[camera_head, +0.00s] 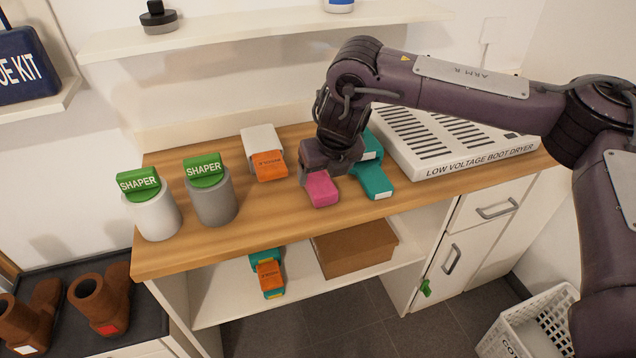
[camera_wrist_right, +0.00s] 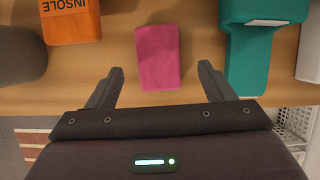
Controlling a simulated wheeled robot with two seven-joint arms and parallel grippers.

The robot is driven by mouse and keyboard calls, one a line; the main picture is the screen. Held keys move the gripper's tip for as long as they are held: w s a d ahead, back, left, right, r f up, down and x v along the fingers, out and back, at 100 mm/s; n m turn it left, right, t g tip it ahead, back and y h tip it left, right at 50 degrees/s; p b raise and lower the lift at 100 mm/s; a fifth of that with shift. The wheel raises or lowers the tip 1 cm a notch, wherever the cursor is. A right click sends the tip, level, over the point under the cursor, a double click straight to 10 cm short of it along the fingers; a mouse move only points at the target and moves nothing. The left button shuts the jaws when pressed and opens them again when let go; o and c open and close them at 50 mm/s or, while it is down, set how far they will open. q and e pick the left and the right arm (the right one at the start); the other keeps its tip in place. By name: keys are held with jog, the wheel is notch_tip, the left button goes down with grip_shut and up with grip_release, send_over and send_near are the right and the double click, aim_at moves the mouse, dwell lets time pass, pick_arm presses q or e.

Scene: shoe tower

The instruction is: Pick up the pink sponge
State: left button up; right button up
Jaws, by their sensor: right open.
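The pink sponge (camera_head: 321,189) lies on the wooden counter, between an orange insole box and a teal tool. My right gripper (camera_head: 328,168) is above it in the head view and covers its back part. In the right wrist view the sponge (camera_wrist_right: 158,57) lies beyond and between the two open fingers of my right gripper (camera_wrist_right: 158,88). My left gripper is not in view.
An orange insole box (camera_head: 270,164) is left of the sponge, and a teal tool (camera_head: 374,178) is close on its right. A white boot dryer (camera_head: 480,162) fills the counter's right. Two cylinders with green shapers (camera_head: 213,200) stand at the left. The counter's front edge is near.

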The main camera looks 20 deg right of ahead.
aim_at(320, 182)
jog(key=shift+w+f, duration=0.1)
jog(key=shift+f, duration=0.35)
jog(key=x, duration=0.4)
jog(key=shift+w+a+f, duration=0.1)
jog(key=shift+w+f, duration=0.15)
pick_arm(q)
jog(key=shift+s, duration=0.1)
pick_arm(e)
jog(key=c, duration=1)
jog(key=shift+r, duration=0.15)
